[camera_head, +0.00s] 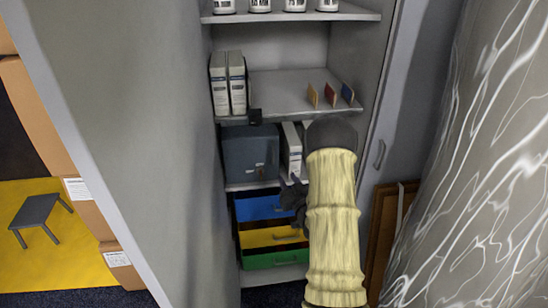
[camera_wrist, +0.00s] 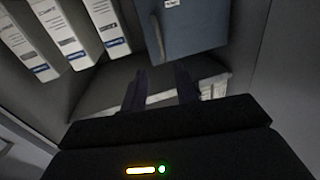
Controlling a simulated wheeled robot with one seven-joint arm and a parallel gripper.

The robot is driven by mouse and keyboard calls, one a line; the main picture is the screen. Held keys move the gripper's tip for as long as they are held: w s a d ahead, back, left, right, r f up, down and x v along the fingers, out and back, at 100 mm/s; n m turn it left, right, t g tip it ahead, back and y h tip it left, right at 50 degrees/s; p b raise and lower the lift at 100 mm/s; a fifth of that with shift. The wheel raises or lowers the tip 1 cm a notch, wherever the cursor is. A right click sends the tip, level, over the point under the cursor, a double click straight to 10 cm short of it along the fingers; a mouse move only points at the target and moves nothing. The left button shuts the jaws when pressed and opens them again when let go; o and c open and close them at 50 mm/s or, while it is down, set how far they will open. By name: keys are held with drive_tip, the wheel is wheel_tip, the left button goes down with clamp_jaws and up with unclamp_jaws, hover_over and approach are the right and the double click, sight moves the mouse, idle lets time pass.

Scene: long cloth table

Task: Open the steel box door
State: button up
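The steel box (camera_head: 250,155) is blue-grey and stands on a middle shelf of the tall cabinet. Its front looks flat and closed in the head view. In the wrist view the steel box (camera_wrist: 200,25) is at the top, with a thin light upright strip near its left edge, perhaps a handle. My gripper (camera_head: 294,198) shows as a dark shape at the lower right of the box, partly hidden by my arm. In the wrist view the two dark fingers of my gripper (camera_wrist: 160,88) are apart, with nothing seen between them. They appear clear of the box.
White binders (camera_head: 292,150) stand right of the box, close to my arm. Blue, yellow and green drawers (camera_head: 270,235) sit below. A shelf above holds more binders (camera_head: 228,84) and small coloured cards (camera_head: 330,95). The large grey cabinet door (camera_head: 130,120) stands open at left.

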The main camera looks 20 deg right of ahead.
sight(273, 156)
drive_tip(key=w+d+p, duration=0.1)
drive_tip(key=w, duration=1.2)
drive_tip(key=shift+w+p, duration=0.2)
drive_tip(key=shift+p, duration=0.2)
drive_tip(key=shift+d, duration=0.1)
clamp_jaws()
